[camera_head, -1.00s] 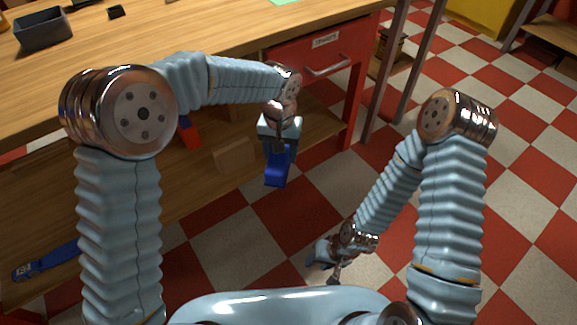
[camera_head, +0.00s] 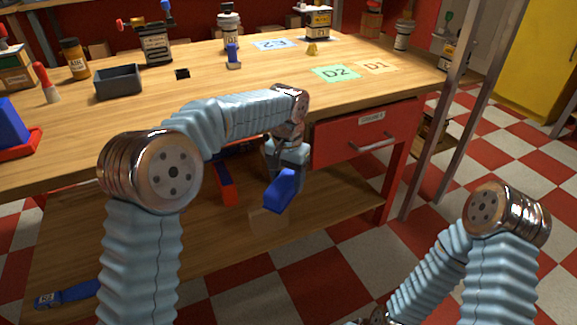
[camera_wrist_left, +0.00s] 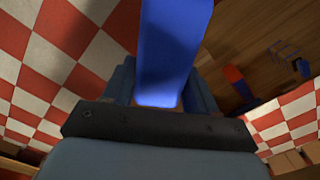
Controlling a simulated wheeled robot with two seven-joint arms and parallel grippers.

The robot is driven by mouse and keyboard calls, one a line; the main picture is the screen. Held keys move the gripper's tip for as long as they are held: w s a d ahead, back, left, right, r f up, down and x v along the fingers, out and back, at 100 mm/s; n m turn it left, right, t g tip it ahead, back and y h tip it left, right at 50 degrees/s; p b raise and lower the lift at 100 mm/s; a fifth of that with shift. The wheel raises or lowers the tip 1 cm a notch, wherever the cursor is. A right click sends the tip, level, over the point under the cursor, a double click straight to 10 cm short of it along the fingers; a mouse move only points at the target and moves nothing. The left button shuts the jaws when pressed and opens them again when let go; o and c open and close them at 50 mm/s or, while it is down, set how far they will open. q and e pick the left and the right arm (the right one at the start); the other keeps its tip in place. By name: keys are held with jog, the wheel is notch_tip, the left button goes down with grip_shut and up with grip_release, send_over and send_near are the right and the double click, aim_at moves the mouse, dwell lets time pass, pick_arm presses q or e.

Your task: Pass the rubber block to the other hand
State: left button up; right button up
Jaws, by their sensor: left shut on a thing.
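A blue block (camera_head: 284,190), which I take to be the rubber block, is held in the jaws of my left gripper (camera_head: 284,170). It hangs in the air in front of the workbench, below the tabletop's front edge, tilted down to the left. In the left wrist view the block (camera_wrist_left: 172,50) stands out long and upright from between the fingers, with the jaws around its near end. My right arm shows only in part at the bottom right of the head view. Its gripper is below the picture's edge.
The wooden workbench (camera_head: 300,92) carries a grey tray (camera_head: 118,81), bottles, devices and marked mats such as the green D2 mat (camera_head: 336,73). A red drawer (camera_head: 366,135) and a metal post (camera_head: 440,140) stand to the right. The lower shelf holds several items.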

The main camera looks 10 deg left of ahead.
pick_arm(q)
jog(key=s+d+f+m, duration=0.1)
jog(key=s+f+m, duration=0.3)
jog(key=s+f, duration=0.3)
jog(key=w+d+f+m, duration=0.3)
jog(key=d+f+m, duration=0.1)
jog(key=f, duration=0.1)
jog(key=s+a+r+n, duration=0.6)
jog(key=a+r+n, duration=0.15)
jog(key=r, duration=0.25)
jog(key=w+d+n, duration=0.4)
jog(key=w+d, duration=0.4)
jog(key=d, duration=0.1)
jog(key=s+a+f+m, duration=0.1)
jog(key=a+f+m, duration=0.1)
jog(key=f+m, duration=0.3)
jog(key=s+a+f+m, duration=0.2)
jog(key=f+m, duration=0.3)
jog(key=m, duration=0.6)
jog(key=shift+a+f+m, duration=0.15)
jog(key=shift+f+m, duration=0.05)
jog(key=shift+m, duration=0.15)
